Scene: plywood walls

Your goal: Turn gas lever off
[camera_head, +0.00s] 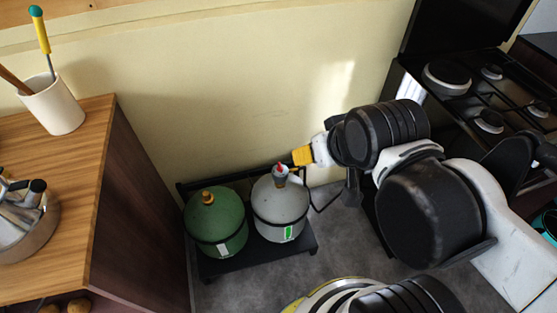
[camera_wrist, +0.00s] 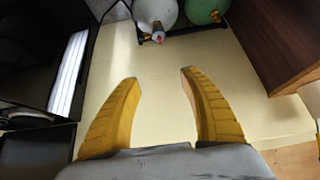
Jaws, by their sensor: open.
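A white gas cylinder (camera_head: 283,212) stands on a low black stand on the floor. A small red lever (camera_head: 280,168) sits on the valve at its top. The lever also shows near the top of the wrist view (camera_wrist: 158,37). My gripper (camera_head: 301,156) has yellow fingers and is just right of and slightly above the lever in the head view. In the wrist view my gripper (camera_wrist: 160,77) is open and empty, its fingers apart with the wall between them. The lever lies beyond the fingertips, apart from them, roughly midway between the two.
A green cylinder (camera_head: 216,222) stands left of the white one on the black stand (camera_head: 262,262). A wooden cabinet (camera_head: 125,200) rises to the left, and a gas stove (camera_head: 500,100) to the right. The wall (camera_head: 215,90) is close behind. A black hose (camera_head: 325,203) runs right.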

